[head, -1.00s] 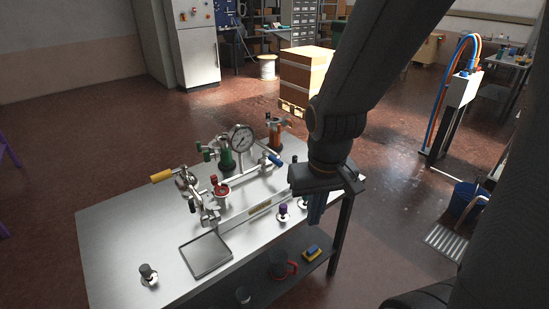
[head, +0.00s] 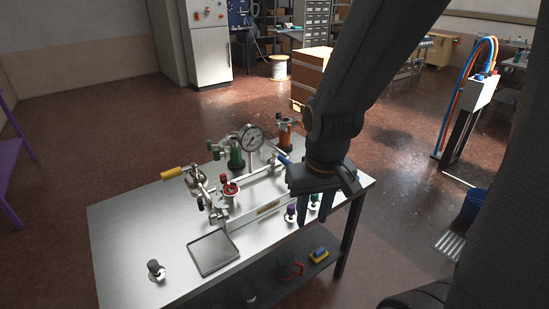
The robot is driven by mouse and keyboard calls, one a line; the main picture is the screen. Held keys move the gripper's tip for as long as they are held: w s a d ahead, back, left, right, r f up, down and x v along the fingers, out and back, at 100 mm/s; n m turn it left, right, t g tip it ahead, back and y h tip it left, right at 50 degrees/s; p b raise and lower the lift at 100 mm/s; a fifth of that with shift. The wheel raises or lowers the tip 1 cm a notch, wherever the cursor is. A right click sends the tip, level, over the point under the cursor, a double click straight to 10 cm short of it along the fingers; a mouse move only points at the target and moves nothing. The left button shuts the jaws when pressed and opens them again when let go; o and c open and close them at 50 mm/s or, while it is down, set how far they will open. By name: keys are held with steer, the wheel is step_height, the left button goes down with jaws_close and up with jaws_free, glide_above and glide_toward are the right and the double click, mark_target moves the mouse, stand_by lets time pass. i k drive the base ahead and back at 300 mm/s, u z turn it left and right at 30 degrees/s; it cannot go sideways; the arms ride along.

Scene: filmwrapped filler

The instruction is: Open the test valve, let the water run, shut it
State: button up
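A steel bench (head: 130,225) carries a pipe rig with a round dial gauge (head: 251,138). At the rig's left end is a yellow-handled lever (head: 172,173). A red-topped fitting (head: 229,188) sits at the front, a green one (head: 236,156) behind it, and a blue handle (head: 283,158) to the right, partly hidden by my arm. I cannot tell which is the test valve, and no running water shows. My gripper (head: 316,220) points down over the bench's right front part, its fingers apart and nothing visible between them. It is clear of the yellow lever.
A shallow dark tray (head: 214,252) lies at the bench's front. A dark-capped knob (head: 155,267) stands left of it, and a purple knob (head: 291,212) stands close to my gripper. A lower shelf holds a red-handled jug (head: 290,270) and a yellow-and-blue block (head: 319,255). The bench's left part is mostly clear.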

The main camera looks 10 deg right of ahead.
mark_target(286, 161)
steer(key=u, duration=0.45)
steer(key=i, duration=0.85)
steer(key=z, duration=0.45)
